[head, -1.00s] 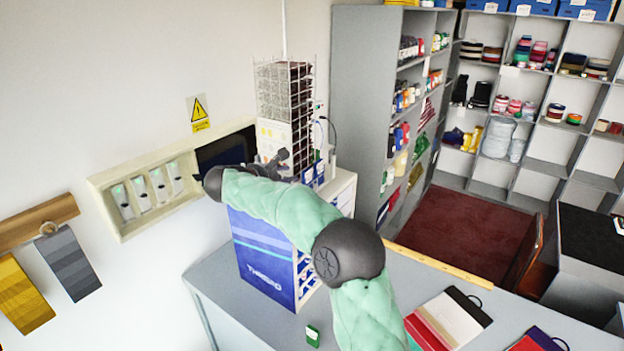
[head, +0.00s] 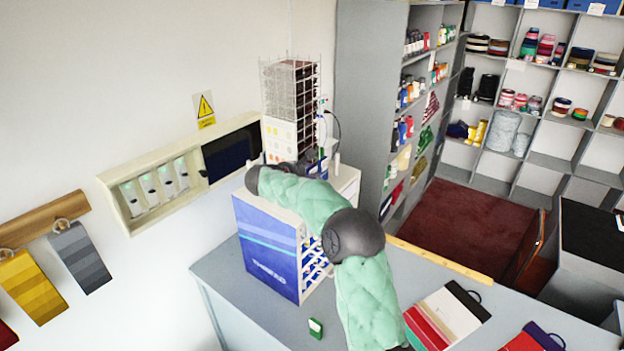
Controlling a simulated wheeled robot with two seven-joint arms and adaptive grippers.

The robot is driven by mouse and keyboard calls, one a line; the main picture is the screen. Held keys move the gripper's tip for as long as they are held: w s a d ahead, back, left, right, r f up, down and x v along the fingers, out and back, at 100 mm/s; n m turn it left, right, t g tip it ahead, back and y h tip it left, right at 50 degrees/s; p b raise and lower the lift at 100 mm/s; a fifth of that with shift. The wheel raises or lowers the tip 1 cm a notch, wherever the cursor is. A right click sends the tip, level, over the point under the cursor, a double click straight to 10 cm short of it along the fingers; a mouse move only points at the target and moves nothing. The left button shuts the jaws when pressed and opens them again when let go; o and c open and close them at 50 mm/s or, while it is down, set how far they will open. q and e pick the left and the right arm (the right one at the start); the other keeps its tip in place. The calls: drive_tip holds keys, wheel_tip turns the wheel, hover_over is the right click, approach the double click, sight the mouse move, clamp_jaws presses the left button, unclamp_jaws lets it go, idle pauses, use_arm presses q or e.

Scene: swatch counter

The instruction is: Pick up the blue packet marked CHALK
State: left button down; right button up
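I cannot make out a blue packet marked CHALK in the head view. A small green packet (head: 315,328) stands on the grey counter (head: 262,312), in front of the blue THREAD cabinet. My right arm, in a green sleeve, reaches up over the cabinet. My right gripper (head: 292,167) is at its far end, beyond the cabinet top, and shows only as small dark parts. Its fingers are mostly hidden, so I cannot tell whether it is open or holds anything. My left gripper is not in view.
The THREAD cabinet (head: 265,255) stands at the counter's left, with a wire rack (head: 290,90) behind it. Swatch cards (head: 446,312) lie to the right of my arm. A yellow ruler (head: 440,260) runs along the far edge. The counter's left front is clear.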

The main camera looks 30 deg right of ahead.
drive_tip(key=shift+a, duration=0.1)
drive_tip(key=shift+a+r, duration=0.1)
drive_tip(key=c, duration=0.4)
drive_tip(key=shift+c, duration=1.1)
